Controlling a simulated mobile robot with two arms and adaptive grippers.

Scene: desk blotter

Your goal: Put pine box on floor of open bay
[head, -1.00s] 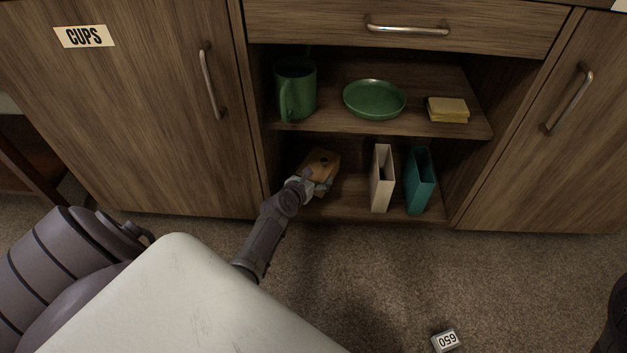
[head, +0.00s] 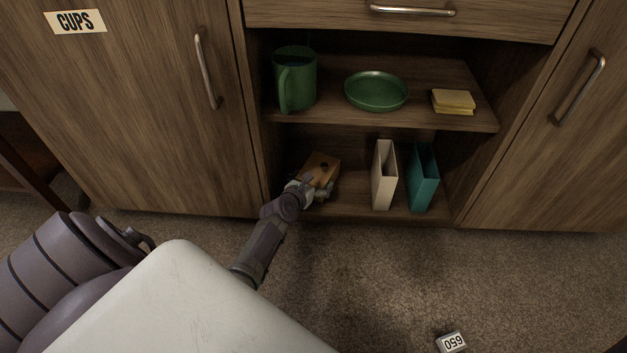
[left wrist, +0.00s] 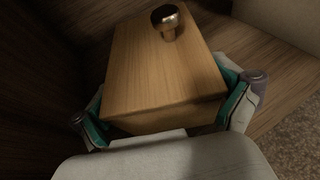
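The pine box (head: 322,166) is a light wooden block with a dark round knob on its top. It is inside the lower open bay, at the left, close above or on the bay floor (head: 345,207); I cannot tell whether its underside touches. My left gripper (head: 318,190) reaches in from the front. In the left wrist view, the teal-padded fingers (left wrist: 168,108) lie against both sides of the pine box (left wrist: 160,70), and the gripper looks shut on it. The knob shows as shiny metal there. My right gripper is not in view.
A cream file holder (head: 383,178) and a teal one (head: 422,180) stand to the right in the bay. A small label block (head: 451,342) lies on the carpet.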

